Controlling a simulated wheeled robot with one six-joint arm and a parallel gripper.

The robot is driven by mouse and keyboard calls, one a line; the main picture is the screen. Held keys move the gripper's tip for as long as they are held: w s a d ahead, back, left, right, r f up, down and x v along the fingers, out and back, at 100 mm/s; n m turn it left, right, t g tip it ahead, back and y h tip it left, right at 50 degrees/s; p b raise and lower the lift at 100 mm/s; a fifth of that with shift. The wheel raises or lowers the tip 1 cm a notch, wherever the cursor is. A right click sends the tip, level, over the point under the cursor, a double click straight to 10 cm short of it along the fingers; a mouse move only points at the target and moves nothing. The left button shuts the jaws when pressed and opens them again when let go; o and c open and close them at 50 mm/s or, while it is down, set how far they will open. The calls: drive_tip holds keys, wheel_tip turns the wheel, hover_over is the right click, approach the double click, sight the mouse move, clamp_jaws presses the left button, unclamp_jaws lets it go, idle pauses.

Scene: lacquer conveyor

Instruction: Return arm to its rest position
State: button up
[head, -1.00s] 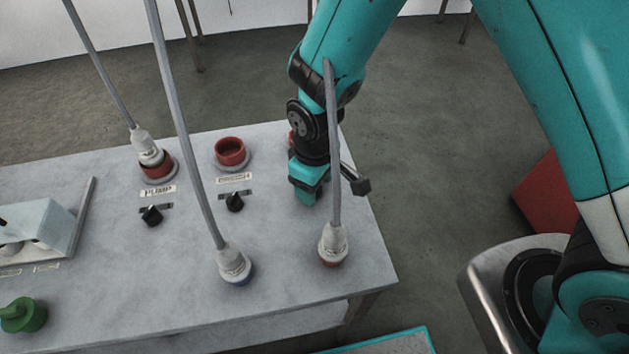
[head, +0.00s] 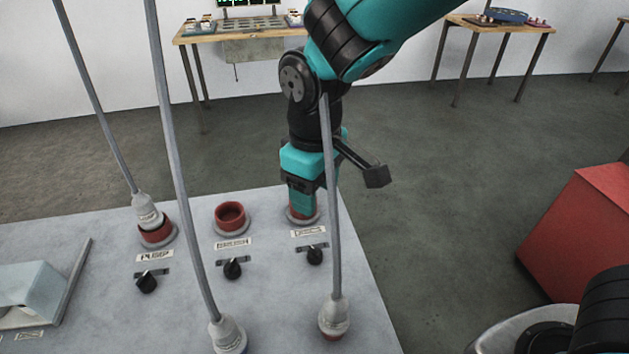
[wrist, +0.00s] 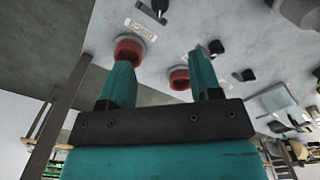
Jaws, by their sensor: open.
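My teal and black gripper (head: 302,200) hangs fingers-down over the far right part of the grey panel table. It is in front of the right-hand red socket (head: 303,214), partly covering it in the head view. In the wrist view, the two teal fingers (wrist: 160,85) stand wide apart with nothing between them. That view shows one red socket (wrist: 129,50) beside the left finger and another (wrist: 179,78) beside the right finger. Whether a finger touches a socket cannot be told.
Grey cables with plugs rise from the panel: one in the left red socket (head: 157,232), others at the front plugs (head: 227,335) and (head: 334,318). The right cable passes before my gripper. Black knobs (head: 232,268) line the panel. A red box (head: 580,230) stands right; floor between is clear.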

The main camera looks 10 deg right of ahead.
drive_tip(key=shift+r, duration=0.65)
drive_tip(key=s+d+r+m+y, duration=0.1)
drive_tip(key=s+d+r+y, duration=0.1)
drive_tip(key=s, duration=0.5)
drive_tip(key=s+d+r+m+y, duration=0.1)
drive_tip(key=s+d+r, duration=0.3)
drive_tip(key=s, duration=0.4)
drive_tip(key=shift+d+r+y, duration=0.2)
drive_tip(key=shift+r+y, duration=0.4)
drive_tip(key=shift+r, duration=0.25)
